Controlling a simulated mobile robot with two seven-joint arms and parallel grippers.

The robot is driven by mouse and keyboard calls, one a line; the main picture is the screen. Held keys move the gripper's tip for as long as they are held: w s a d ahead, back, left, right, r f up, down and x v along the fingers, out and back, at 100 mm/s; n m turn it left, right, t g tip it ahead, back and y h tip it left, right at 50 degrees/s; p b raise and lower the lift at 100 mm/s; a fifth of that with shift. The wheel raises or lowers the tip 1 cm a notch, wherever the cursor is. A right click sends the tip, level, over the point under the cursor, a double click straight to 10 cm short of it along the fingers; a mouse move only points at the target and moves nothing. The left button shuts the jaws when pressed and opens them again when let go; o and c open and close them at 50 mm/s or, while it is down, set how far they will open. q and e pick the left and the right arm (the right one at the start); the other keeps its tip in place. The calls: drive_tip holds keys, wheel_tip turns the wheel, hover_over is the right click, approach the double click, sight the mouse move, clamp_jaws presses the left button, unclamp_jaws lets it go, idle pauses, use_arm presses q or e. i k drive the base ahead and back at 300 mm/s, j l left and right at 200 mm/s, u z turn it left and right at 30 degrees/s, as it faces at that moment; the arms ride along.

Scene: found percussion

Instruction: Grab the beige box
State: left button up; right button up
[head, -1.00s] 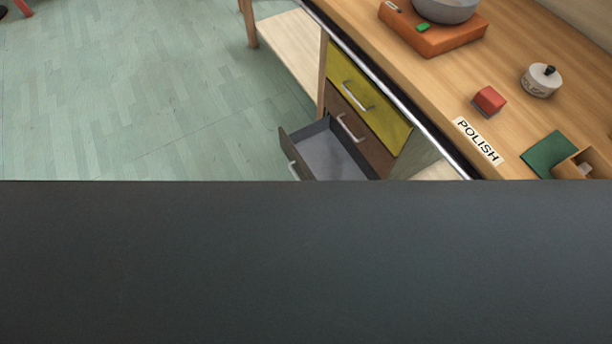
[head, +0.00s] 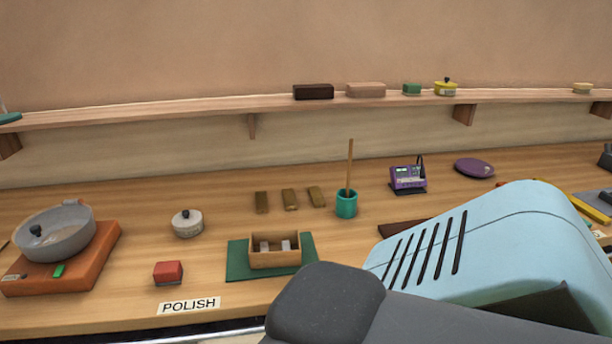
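A beige box (head: 366,89) with a pinkish tint lies on the wall shelf (head: 200,112), between a dark brown box (head: 313,91) and a small green box (head: 411,88). An open wooden box (head: 275,262) with small grey pieces inside stands on a green mat (head: 238,266) on the workbench. Neither of my grippers shows in the head view. Part of my own body covers the lower right and hides some of the bench.
On the bench stand a grey pan (head: 55,233) on an orange base, a white lidded pot (head: 187,223), a red block (head: 168,273), a teal cup with a stick (head: 346,205) and a purple device (head: 408,178). A yellow pot (head: 445,88) sits on the shelf.

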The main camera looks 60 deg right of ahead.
sight(277, 258)
drive_tip(key=z, duration=1.65)
drive_tip(key=j+z, duration=0.15)
